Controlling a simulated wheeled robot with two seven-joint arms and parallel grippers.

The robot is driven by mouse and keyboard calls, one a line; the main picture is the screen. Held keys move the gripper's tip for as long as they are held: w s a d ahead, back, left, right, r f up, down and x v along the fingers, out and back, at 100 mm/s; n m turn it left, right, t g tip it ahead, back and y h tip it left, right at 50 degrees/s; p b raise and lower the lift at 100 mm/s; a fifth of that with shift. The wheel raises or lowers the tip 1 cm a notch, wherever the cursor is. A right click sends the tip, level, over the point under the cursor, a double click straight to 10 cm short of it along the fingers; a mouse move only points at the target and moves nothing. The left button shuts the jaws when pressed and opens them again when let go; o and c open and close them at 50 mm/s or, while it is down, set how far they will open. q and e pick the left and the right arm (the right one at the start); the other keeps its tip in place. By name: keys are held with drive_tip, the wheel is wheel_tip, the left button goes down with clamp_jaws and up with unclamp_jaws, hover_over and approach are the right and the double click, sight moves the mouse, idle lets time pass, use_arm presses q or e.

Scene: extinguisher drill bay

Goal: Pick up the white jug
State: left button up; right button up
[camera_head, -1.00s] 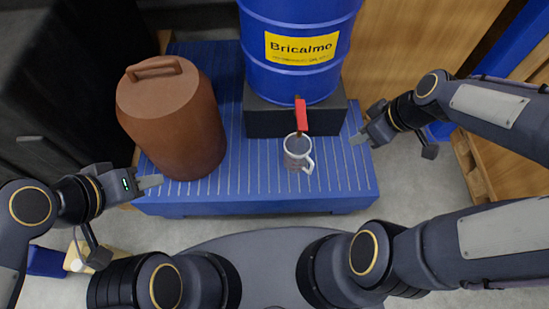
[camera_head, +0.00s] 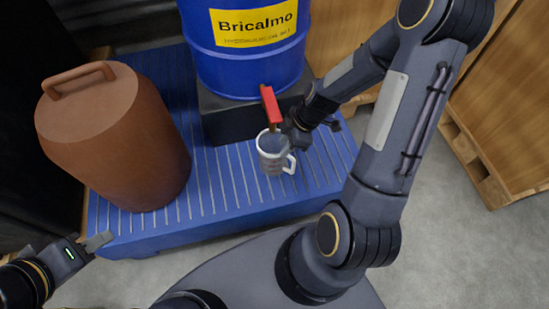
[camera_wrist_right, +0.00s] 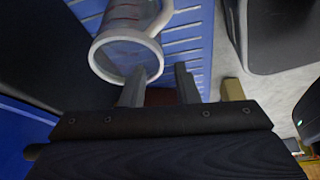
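The white jug (camera_head: 271,153), a pale see-through cup with a white rim and handle, stands upright on the blue slatted platform under the red tap lever. In the right wrist view the jug (camera_wrist_right: 123,25) shows its round rim and its handle. My right gripper (camera_head: 293,136) is right beside the jug, at its right rim. In the right wrist view my right gripper (camera_wrist_right: 160,88) is open, its fingers apart; one finger overlaps the rim in the picture. Whether it touches cannot be told. My left gripper (camera_head: 98,242) is at the platform's front left, away from the jug; its finger gap is unclear.
A blue Bricalmo drum (camera_head: 245,62) stands on a black block (camera_head: 228,122) behind the jug, with a red lever (camera_head: 270,104) above it. A large brown canister (camera_head: 115,140) fills the left of the blue platform (camera_head: 225,205). Wooden crates (camera_head: 500,110) stand at right.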

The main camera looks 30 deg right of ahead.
sight(278, 158)
drive_tip(key=b+x, duration=0.2)
drive_tip(key=x, duration=0.3)
drive_tip(key=shift+a, duration=0.2)
clamp_jaws()
